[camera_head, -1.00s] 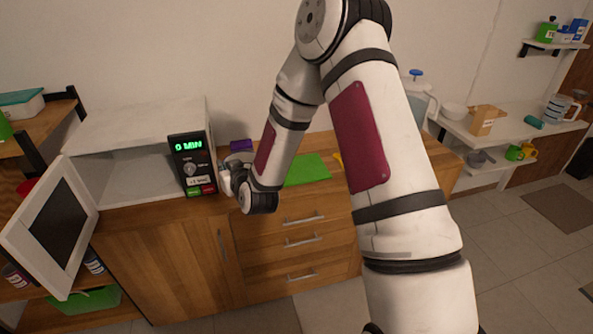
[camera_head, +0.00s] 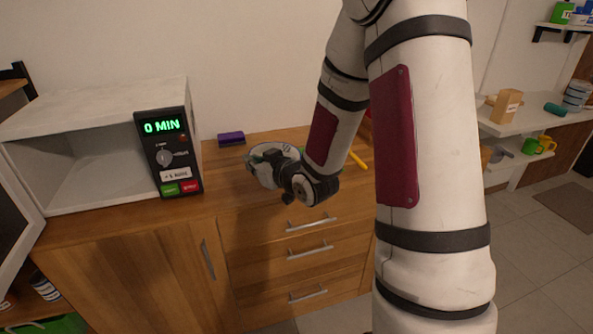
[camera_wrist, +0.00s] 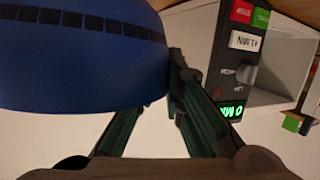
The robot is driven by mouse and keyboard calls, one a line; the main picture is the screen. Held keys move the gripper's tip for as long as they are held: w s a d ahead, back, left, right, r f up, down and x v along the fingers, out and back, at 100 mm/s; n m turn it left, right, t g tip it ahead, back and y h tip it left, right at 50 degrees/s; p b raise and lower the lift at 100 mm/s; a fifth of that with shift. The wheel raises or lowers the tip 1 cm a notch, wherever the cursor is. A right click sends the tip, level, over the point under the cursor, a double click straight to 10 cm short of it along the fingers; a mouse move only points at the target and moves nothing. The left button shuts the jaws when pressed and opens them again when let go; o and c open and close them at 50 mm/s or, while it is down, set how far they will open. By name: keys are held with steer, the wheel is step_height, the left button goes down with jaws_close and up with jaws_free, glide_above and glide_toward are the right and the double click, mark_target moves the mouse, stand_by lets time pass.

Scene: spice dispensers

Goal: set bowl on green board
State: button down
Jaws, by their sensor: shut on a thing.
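My gripper (camera_wrist: 160,95) is shut on a blue bowl (camera_wrist: 75,60) with a band of dark squares, which fills the upper left of the wrist view. In the head view my gripper (camera_head: 262,168) is over the wooden counter, right of the microwave.
The open, empty microwave (camera_head: 95,118) reads 0 MIN and stands left on the counter (camera_head: 215,190); its door (camera_head: 15,205) swings out at the left edge. A purple block (camera_head: 231,139) lies at the back, and a yellow object (camera_head: 357,160) lies right of my forearm.

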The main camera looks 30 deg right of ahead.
steer(key=shift+n+y, duration=0.3)
steer(key=s+d+f+b, duration=0.2)
steer(key=d+f, duration=0.1)
steer(key=shift+d, duration=0.15)
steer(key=w+d, duration=0.3)
steer(key=d, duration=0.1)
steer(key=w+d+f, duration=0.1)
steer(key=w+d, duration=0.2)
steer(key=d, duration=0.1)
steer(key=w+d, duration=0.4)
steer(key=shift+f, duration=0.2)
steer(key=shift+f+b, duration=0.4)
steer(key=shift+f, duration=1.35)
steer(key=c, duration=1.7)
jaws_free()
